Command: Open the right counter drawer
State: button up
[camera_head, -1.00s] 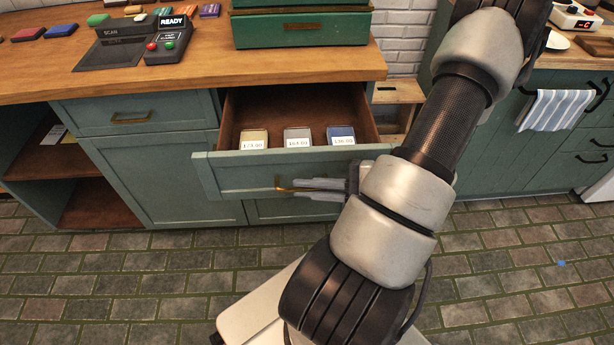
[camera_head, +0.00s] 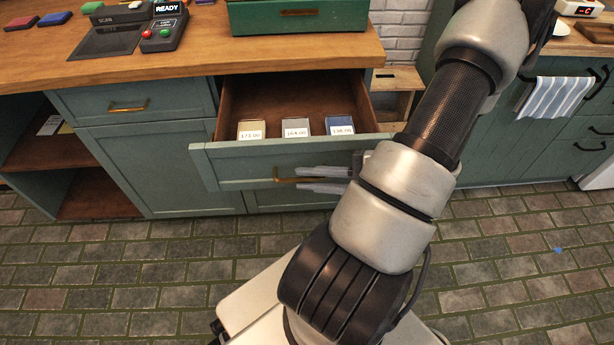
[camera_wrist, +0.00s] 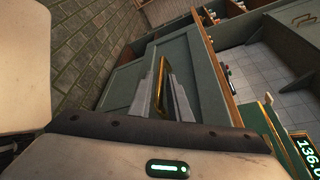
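The right counter drawer (camera_head: 235,170) is pulled out from under the wooden counter in the head view, its green front standing well forward of the cabinet. It holds three labelled blocks: yellowish (camera_head: 251,130), grey (camera_head: 296,127) and blue (camera_head: 340,125). My gripper (camera_head: 322,180) is at the brass handle (camera_head: 283,181) on the drawer front. Its two fingers are apart, one above and one below the handle in the head view. In the wrist view the handle (camera_wrist: 161,80) lies between the spread fingers (camera_wrist: 160,100).
A closed drawer (camera_head: 130,106) is to the left, above a cabinet door. A control box (camera_head: 160,32) and a green case (camera_head: 300,17) stand on the counter. A striped towel (camera_head: 560,96) hangs on the right-hand cabinet. The brick floor (camera_head: 120,270) in front is clear.

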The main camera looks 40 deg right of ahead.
jog(key=p+v, duration=0.2)
jog(key=v, duration=1.4)
jog(key=shift+s+d, duration=0.2)
jog(key=shift+s, duration=0.1)
